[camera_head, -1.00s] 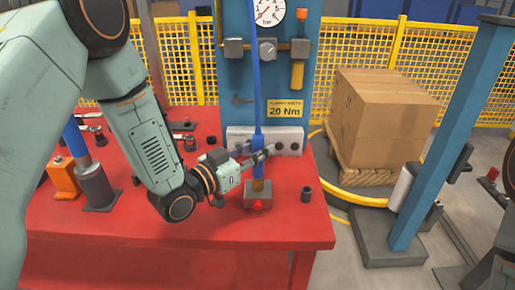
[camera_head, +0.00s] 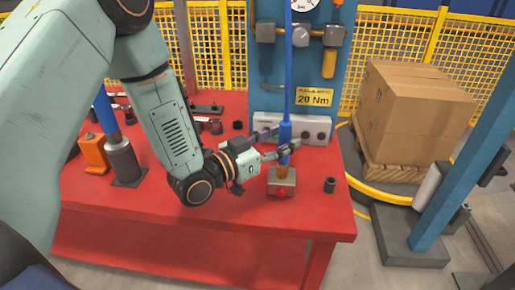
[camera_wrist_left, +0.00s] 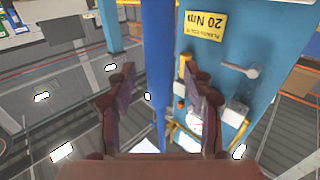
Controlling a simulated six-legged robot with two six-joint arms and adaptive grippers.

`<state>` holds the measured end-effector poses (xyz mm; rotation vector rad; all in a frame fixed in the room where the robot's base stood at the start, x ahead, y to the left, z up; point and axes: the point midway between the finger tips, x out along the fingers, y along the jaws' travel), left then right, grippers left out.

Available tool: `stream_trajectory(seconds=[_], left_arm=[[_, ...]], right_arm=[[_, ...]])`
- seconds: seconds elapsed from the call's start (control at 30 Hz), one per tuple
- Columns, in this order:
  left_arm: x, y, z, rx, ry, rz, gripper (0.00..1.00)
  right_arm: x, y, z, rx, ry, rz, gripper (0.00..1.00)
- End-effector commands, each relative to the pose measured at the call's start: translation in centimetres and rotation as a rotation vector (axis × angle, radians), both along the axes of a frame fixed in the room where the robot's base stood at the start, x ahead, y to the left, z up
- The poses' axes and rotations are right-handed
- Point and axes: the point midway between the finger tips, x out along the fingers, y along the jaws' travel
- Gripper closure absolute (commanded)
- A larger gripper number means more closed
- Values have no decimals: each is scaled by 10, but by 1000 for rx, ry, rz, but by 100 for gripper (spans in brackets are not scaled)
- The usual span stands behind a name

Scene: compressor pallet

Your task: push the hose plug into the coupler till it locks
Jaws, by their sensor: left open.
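The blue hose (camera_head: 288,70) hangs straight down to the hose plug (camera_head: 285,133), a thicker blue body. Below the plug is the brass-coloured coupler (camera_head: 284,173), standing upright on a grey block (camera_head: 281,187) with a red part on its front. The plug sits in line above the coupler; I cannot tell whether it is locked. My left gripper (camera_head: 281,143) is open, its fingers on either side of the plug. In the left wrist view the hose (camera_wrist_left: 158,70) runs between the spread fingers (camera_wrist_left: 165,92). My right gripper is not in view.
The red table (camera_head: 210,235) has a small dark cylinder (camera_head: 330,185) right of the block. A grey panel with holes (camera_head: 300,128) stands behind, under a blue board (camera_head: 345,70) with a 20 Nm sign (camera_head: 314,97). An orange block (camera_head: 92,153) stands left. Boxes (camera_head: 415,110) are at right.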

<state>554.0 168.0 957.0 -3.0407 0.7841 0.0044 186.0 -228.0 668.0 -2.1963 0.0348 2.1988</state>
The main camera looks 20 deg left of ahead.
Motion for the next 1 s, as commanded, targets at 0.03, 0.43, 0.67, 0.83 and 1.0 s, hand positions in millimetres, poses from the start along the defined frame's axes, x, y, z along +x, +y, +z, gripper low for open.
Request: stream_trajectory(seconds=[0.03, 0.43, 0.67, 0.83, 1.0], left_arm=[[-7, 5, 1, -5, 1, 5, 48], [-47, 27, 1, -6, 1, 5, 48], [-64, 37, 1, -4, 1, 5, 48], [-75, 43, 1, -6, 0, 5, 48], [-83, 47, 1, -4, 1, 5, 48]], right_arm=[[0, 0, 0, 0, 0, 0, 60], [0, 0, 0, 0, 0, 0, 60], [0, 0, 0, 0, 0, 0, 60], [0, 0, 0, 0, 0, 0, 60], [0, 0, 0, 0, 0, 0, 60]])
